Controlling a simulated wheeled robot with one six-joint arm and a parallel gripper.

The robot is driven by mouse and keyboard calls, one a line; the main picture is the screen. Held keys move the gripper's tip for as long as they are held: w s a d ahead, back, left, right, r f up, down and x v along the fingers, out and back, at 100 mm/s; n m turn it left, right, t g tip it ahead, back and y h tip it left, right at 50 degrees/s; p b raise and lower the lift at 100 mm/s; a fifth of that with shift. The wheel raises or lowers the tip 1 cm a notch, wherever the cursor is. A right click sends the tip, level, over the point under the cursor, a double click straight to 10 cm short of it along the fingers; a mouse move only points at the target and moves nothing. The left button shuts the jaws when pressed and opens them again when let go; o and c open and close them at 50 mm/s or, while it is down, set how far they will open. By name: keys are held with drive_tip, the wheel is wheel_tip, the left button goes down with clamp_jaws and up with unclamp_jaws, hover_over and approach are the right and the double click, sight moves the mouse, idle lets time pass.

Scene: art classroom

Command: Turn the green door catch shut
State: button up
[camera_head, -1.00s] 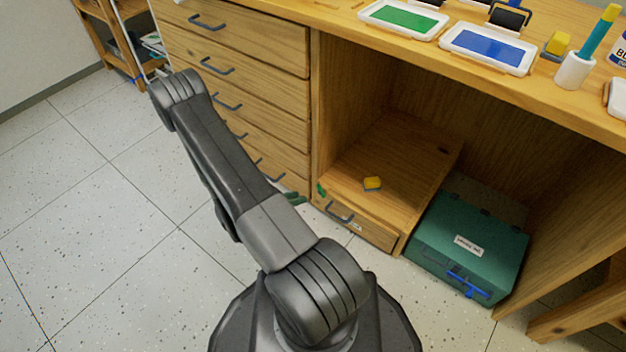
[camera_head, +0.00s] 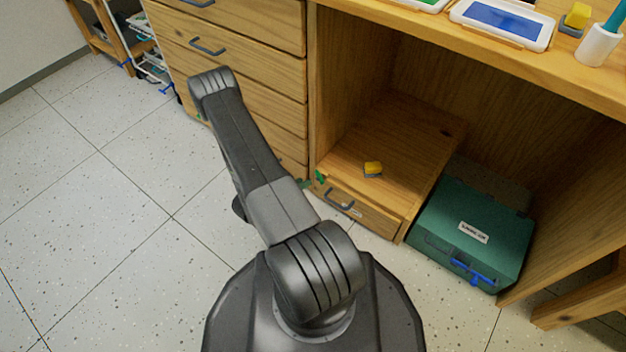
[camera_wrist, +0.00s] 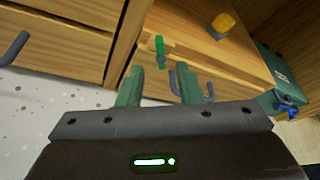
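The green door catch (camera_head: 320,176) sits at the upper left corner of the low wooden compartment's front (camera_head: 372,213). In the wrist view the catch (camera_wrist: 159,46) stands roughly upright in the picture, with a dark round piece at its lower end. My gripper (camera_wrist: 160,70) is open, its two green fingers spread and empty. In the wrist view the catch shows just beyond the gap between the fingertips, apart from them. In the head view my arm hides most of the gripper; a bit of green finger (camera_head: 304,184) shows left of the catch.
A grey handle (camera_head: 340,200) is on the compartment front, close to my right finger. A yellow and grey block (camera_head: 373,169) lies on top. A teal case (camera_head: 470,235) with a blue latch stands to the right. Drawers (camera_head: 235,70) rise at left. The floor at left is clear.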

sight(317, 176)
drive_tip(key=shift+b+x, duration=0.9)
drive_tip(key=shift+x, duration=2.25)
clamp_jaws()
